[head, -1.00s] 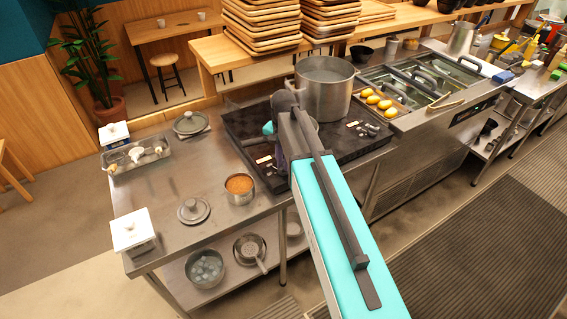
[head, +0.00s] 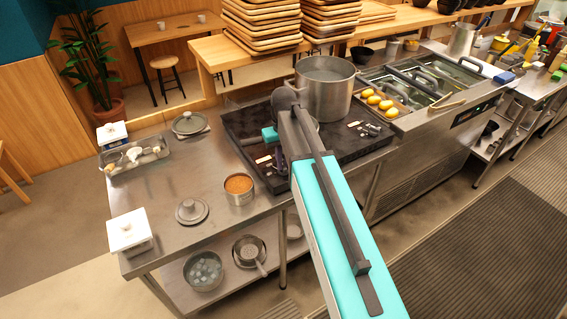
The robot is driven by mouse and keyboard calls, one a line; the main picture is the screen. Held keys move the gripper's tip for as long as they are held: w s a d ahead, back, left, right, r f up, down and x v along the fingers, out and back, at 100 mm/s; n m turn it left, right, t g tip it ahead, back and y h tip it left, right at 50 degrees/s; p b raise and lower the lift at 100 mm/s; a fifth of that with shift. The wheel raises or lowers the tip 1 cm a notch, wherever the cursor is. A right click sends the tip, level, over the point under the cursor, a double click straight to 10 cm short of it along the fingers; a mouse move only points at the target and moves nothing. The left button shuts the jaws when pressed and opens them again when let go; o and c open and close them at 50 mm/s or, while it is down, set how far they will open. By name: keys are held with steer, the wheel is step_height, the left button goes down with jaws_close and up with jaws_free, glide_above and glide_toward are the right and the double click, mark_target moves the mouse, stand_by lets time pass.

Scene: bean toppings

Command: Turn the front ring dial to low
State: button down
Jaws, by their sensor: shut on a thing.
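The dark cooktop (head: 238,127) lies on the steel counter, with a large steel pot (head: 325,92) on its back part. My arm reaches over the cooktop's front left part. My gripper (head: 281,162) is low there, mostly behind my own arm, beside small pale labels (head: 264,160). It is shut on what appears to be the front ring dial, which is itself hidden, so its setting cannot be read. Other small knobs (head: 372,129) with pale labels show uncovered on the cooktop's right part.
A pan of orange-brown food (head: 239,188) and a grey lid (head: 191,211) stand left of the cooktop. A white lidded box (head: 130,232) is at the counter's front left corner. Yellow items lie on a tray (head: 401,111) right of the pot. The counter's left middle is clear.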

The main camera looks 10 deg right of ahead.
steer(key=n, duration=0.6)
steer(key=shift+w+r+b, duration=0.1)
steer(key=shift+b, duration=0.25)
stand_by(0.3)
steer(key=c, duration=1.8)
jaws_free()
steer(key=shift+o, duration=0.2)
step_height(320, 180, up, 14)
steer(key=b, duration=0.3)
steer(key=shift+b, duration=0.4)
